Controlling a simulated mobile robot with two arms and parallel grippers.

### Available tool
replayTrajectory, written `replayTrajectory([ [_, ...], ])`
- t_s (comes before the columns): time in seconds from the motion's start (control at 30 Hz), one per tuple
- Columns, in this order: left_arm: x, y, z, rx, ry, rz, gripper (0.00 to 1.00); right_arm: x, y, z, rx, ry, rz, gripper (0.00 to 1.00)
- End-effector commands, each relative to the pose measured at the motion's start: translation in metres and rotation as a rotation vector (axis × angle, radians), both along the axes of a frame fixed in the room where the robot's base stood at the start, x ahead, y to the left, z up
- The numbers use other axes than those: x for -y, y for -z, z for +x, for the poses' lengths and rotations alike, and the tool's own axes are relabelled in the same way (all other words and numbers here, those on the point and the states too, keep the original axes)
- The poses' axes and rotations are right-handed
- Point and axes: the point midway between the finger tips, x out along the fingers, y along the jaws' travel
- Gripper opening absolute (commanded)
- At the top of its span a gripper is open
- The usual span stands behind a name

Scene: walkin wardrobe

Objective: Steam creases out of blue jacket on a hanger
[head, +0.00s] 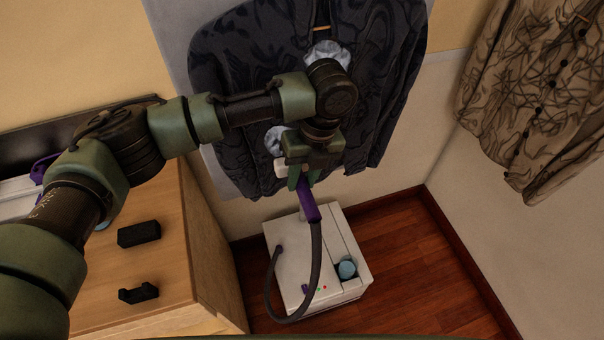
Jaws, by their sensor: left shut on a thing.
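The dark blue patterned jacket (240,60) hangs against the wall at the top middle. Two pale, crumpled-looking patches show on it, one near the upper middle (328,52) and one lower left (273,139); my left arm partly covers the jacket. My left gripper (304,180) points down in front of the jacket's lower part and is shut on the purple-handled steamer head (309,203). The head's pale end is near the lower patch; I cannot tell whether it touches the cloth. My right gripper is out of view.
A grey hose (316,265) loops from the handle to the white steamer base (290,255) on the wooden floor. A wooden cabinet (150,240) stands at left with a black block (139,234) and a black bracket (138,293). A tan patterned shirt (530,90) hangs at right.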

Motion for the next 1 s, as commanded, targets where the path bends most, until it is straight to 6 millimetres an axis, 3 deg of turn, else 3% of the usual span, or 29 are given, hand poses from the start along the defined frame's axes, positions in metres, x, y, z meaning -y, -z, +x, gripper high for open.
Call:
replayTrajectory([
  [1.0,0.013,0.002,-0.039,-0.001,0.002,0.001,0.00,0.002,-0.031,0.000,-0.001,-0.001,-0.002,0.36],
])
